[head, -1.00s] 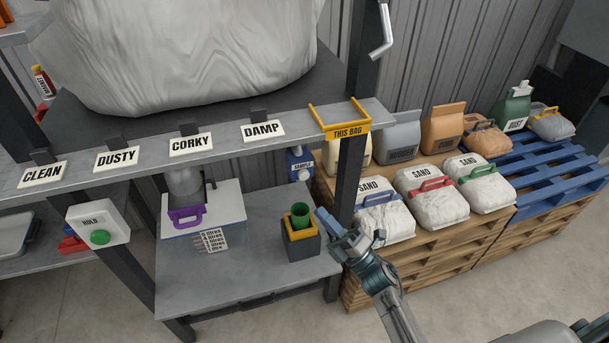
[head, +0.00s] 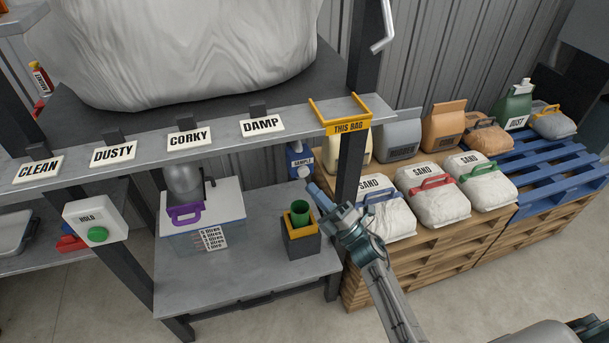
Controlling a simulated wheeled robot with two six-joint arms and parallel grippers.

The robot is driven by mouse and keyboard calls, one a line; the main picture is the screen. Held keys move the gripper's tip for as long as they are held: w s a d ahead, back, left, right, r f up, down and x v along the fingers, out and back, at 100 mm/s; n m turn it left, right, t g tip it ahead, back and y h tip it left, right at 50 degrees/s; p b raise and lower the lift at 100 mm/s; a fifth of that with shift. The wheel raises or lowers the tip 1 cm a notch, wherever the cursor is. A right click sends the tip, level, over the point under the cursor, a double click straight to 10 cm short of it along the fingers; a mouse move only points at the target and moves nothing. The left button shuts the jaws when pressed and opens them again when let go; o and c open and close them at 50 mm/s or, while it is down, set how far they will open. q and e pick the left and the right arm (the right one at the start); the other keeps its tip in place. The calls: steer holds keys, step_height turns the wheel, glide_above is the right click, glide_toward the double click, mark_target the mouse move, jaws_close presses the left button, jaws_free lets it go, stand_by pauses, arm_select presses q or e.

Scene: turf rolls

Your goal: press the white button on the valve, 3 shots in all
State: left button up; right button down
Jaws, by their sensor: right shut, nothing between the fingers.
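A blue unit labelled SAMPLE (head: 295,156) stands behind the shelf post, under the front rail. A round white part (head: 304,172) on its lower front looks like the white button; whether it is pressed in is too small to tell. My right gripper (head: 314,191) is shut and empty. Its tip points up and left, just below and right of the white part, with a small gap in the picture. Contact cannot be judged from this view. My left gripper is out of view.
A dark upright post (head: 351,185) stands close right of my gripper. Sand bags (head: 385,212) lie on pallets at right. A HOLD box (head: 97,222) with a green button is at left.

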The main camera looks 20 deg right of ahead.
mark_target(304, 171)
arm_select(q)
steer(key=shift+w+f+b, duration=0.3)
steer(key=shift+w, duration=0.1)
arm_select(e)
steer(key=shift+w, duration=1.15)
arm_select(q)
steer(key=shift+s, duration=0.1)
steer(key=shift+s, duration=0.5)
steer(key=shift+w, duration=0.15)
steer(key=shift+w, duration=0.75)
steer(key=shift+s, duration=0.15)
